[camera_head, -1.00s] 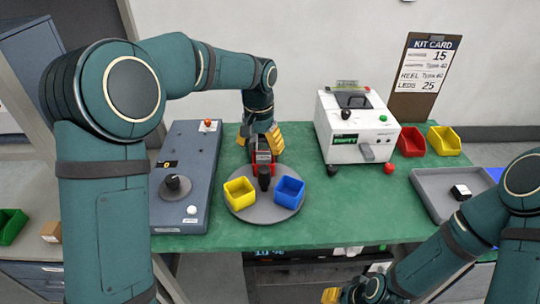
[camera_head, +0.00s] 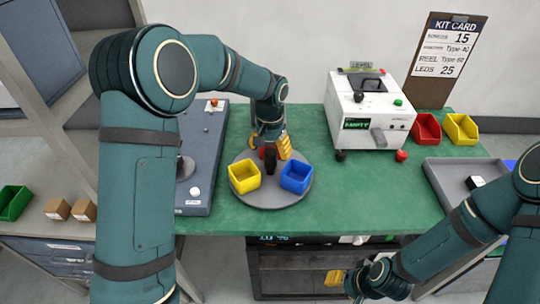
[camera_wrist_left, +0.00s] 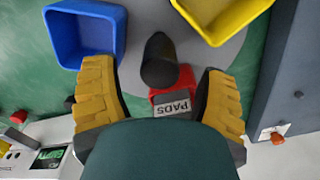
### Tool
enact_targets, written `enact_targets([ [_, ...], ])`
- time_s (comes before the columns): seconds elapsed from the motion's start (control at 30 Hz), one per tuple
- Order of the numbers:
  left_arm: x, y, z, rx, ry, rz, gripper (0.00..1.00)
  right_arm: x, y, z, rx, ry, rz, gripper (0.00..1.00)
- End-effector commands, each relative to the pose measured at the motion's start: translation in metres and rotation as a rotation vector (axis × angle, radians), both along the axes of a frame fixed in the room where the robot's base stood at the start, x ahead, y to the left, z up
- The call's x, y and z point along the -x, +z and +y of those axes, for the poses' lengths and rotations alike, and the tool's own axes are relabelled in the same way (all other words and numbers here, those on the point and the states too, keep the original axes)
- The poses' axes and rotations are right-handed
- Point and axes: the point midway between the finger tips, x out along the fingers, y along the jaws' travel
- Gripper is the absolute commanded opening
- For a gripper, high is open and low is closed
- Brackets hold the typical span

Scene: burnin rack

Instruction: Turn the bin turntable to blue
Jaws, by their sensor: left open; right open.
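The bin turntable is a round grey disc (camera_head: 270,199) on the green bench. It carries a yellow bin (camera_head: 244,177) at front left, a blue bin (camera_head: 296,177) at front right and a red bin at the back. A dark upright knob (camera_head: 270,162) stands in its middle. My left gripper (camera_head: 270,147) is open above the back of the turntable and largely hides the red bin. In the left wrist view the red bin (camera_wrist_left: 172,98), labelled PADS, and the knob (camera_wrist_left: 158,60) lie between its spread yellow fingers. My right gripper (camera_head: 334,278) is low in front of the bench, partly hidden.
A blue-grey panel (camera_head: 200,165) with a knob and buttons lies left of the turntable. A white machine (camera_head: 365,115) reading EMPTY stands at back right. Red (camera_head: 426,129) and yellow (camera_head: 461,129) bins and a grey tray (camera_head: 440,180) are further right. Green bench between is clear.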

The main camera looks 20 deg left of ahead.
Motion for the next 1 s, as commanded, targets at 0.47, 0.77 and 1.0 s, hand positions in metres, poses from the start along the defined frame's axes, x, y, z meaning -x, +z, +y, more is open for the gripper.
enact_targets([
  [0.47,0.0,-0.02,0.0,0.0,0.001,-0.001,0.73,0.001,-0.003,0.0,0.0,0.002,0.003,0.47],
  [0.77,0.0,-0.02,0.0,0.0,0.001,-0.001,0.0,0.001,-0.003,0.0,0.0,0.002,0.002,0.47],
  [1.0,0.0,-0.02,0.0,0.0,0.002,0.0,0.0,0.001,-0.003,0.0,0.0,0.002,0.002,0.47],
])
